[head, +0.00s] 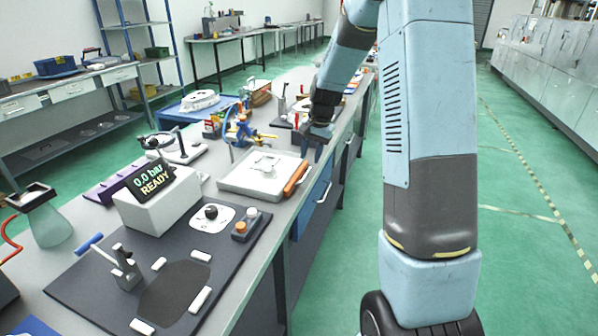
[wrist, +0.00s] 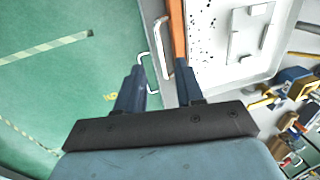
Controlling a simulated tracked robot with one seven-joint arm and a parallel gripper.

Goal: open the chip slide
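A blue drawer front (head: 314,208) with a pale bar handle (head: 324,192) is in the bench side in the head view; I take it as the chip slide, but no label shows. In the wrist view two pale bar handles show, one at the bench edge (wrist: 160,48) and one lower (wrist: 148,72); I cannot tell which is the slide's. My gripper (head: 312,150) points down at the bench edge, beyond the white tray. In the wrist view my gripper (wrist: 160,78) is open, its fingers apart and nothing held between them. The handles appear near the fingertips; contact cannot be told.
A white tray (head: 236,180) with an orange bar (head: 297,178) along its edge lies on the bench near the gripper. A blue and yellow clamp-like tool (head: 242,128) and other tools stand behind it. The green floor (head: 335,245) beside the bench is clear.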

